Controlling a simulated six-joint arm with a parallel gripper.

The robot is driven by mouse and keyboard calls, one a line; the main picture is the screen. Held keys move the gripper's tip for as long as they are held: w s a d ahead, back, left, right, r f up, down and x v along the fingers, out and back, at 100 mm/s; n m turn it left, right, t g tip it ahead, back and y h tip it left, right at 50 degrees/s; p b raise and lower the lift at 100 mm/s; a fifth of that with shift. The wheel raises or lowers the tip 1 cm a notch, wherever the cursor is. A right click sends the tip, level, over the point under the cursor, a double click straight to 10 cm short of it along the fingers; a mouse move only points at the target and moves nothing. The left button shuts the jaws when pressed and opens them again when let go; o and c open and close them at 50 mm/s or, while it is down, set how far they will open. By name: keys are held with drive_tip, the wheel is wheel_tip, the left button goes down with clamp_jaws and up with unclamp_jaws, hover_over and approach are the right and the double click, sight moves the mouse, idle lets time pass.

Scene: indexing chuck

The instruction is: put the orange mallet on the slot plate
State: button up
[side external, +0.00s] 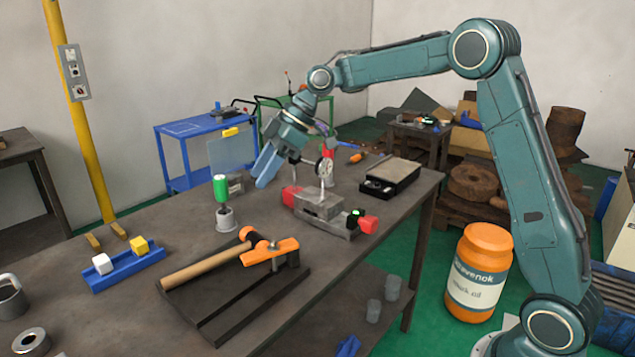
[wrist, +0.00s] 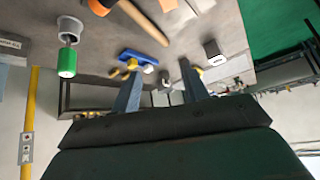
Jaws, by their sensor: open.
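The orange mallet has a long pale wooden handle (side external: 205,262) and an orange and black head (side external: 270,253). It lies along the rear part of a dark flat plate with a raised bar (side external: 225,318), which looks like the slot plate; no slot shows clearly. I cannot tell if the mallet rests fully on the plate. In the wrist view the handle (wrist: 145,22) shows at the top, with the head partly cut off. My gripper (side external: 266,168) is open and empty, raised above the table behind the mallet. Its two fingers (wrist: 160,85) are spread apart.
A green-handled tool stands in a grey cup (side external: 226,218) near the gripper. A grey vise (side external: 320,205) with red ends is to its right, and a dark box (side external: 390,178) lies beyond. A blue rack (side external: 128,265) holds white and yellow blocks at left.

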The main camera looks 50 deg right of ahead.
drive_tip(key=s+r+m+t+h, duration=0.1)
drive_tip(key=s+r+m+h, duration=0.15)
drive_tip(key=s+r, duration=0.45)
drive_tip(key=s+d+f+m+h, duration=0.1)
drive_tip(key=s+f+m, duration=0.1)
drive_tip(key=s, duration=0.7)
drive_tip(key=s+d+f+m+h, duration=0.1)
drive_tip(key=s+m, duration=0.3)
drive_tip(key=s, duration=0.5)
drive_tip(key=s+d+f+m+t+h, duration=0.1)
drive_tip(key=s+d+f+m+h, duration=0.1)
drive_tip(key=s, duration=0.7)
drive_tip(key=shift+s+d+f+m, duration=0.35)
drive_tip(key=shift+f+m, duration=0.1)
drive_tip(key=shift+f, duration=0.3)
